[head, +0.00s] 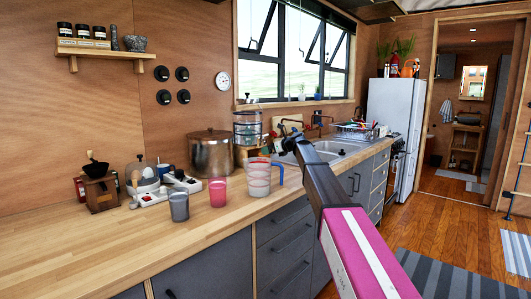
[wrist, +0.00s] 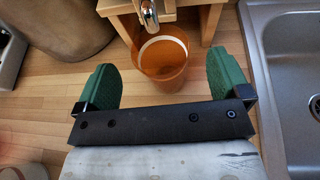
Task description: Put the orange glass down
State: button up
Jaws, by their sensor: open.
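The orange glass (wrist: 162,72) shows in the wrist view, upright on the wooden counter by the wooden stand, just under a metal tap. My gripper (wrist: 160,78) is open, its two green fingers spread on either side of the glass. There is a gap between the glass and each finger, so I am not holding it. In the head view my gripper (head: 288,150) is over the counter left of the sink, and I cannot make out the orange glass there.
The wooden stand (wrist: 208,20) is close behind the glass. The sink (wrist: 285,75) lies to the right, and a large metal pot (head: 212,155) to the left. A clear pitcher (head: 258,178), a pink cup (head: 217,191) and a grey cup (head: 179,206) stand nearer. The front left counter is clear.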

jog(key=v, duration=0.7)
jog(key=shift+s+d, duration=0.1)
jog(key=shift+d, duration=0.1)
